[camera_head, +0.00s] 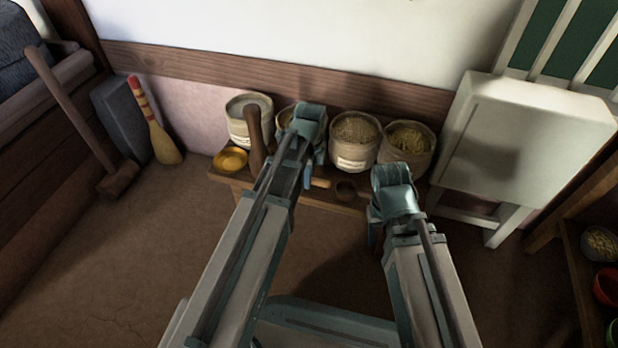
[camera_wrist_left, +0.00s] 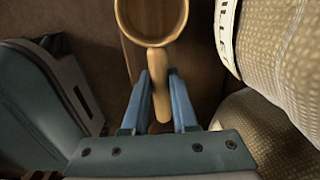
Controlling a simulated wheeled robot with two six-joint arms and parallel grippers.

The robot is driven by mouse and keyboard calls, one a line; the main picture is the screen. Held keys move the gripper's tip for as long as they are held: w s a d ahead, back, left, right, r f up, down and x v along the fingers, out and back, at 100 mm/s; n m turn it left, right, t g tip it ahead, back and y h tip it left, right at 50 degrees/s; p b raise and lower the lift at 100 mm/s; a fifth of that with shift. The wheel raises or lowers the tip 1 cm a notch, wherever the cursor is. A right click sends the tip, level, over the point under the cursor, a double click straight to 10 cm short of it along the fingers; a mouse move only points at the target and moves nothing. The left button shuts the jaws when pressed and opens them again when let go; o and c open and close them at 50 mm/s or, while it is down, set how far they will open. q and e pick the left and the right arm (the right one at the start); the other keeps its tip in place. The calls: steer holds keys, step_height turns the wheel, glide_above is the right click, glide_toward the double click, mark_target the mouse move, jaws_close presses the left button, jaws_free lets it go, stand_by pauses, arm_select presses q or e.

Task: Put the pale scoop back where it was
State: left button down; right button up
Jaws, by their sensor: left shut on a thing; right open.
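My left gripper (camera_head: 309,178) is over the front of the low bench (camera_head: 220,178), before the row of sacks. In the left wrist view my left gripper (camera_wrist_left: 160,80) is shut on the handle of the pale scoop (camera_wrist_left: 162,98); the scoop's round bowl lies past the fingertips. In the head view only the handle end of the scoop (camera_head: 321,183) shows, and my left arm hides the rest. I cannot tell whether the scoop touches the bench. My right gripper (camera_head: 378,222) is open, low at the right, before the bench.
Sacks stand along the back of the bench: a pale one (camera_head: 248,117), a grain sack (camera_head: 355,140) and a right-hand one (camera_head: 407,147). A yellow dish (camera_head: 230,159), a brown upright tool (camera_head: 255,145) and a small dark round thing (camera_head: 346,190) are on it. A white cabinet (camera_head: 510,140) stands right.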

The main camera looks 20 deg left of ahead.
arm_select(q)
steer(key=c, duration=0.7)
jaws_free()
step_height(320, 180, up, 12)
steer(key=p, duration=1.3)
steer(key=s+d+n, duration=0.3)
steer(key=s+n, duration=0.1)
steer(key=s+d+n, duration=0.4)
steer(key=s+n, duration=0.1)
steer(key=s+d+n+y, duration=0.1)
steer(key=s+d+n, duration=0.2)
steer(key=s+n, duration=0.2)
steer(key=shift+s+d+r, duration=0.1)
steer(key=shift+d+r, duration=0.05)
steer(key=shift+d, duration=0.1)
steer(key=shift+n, duration=0.3)
step_height(320, 180, up, 42)
steer(key=p, duration=4.1)
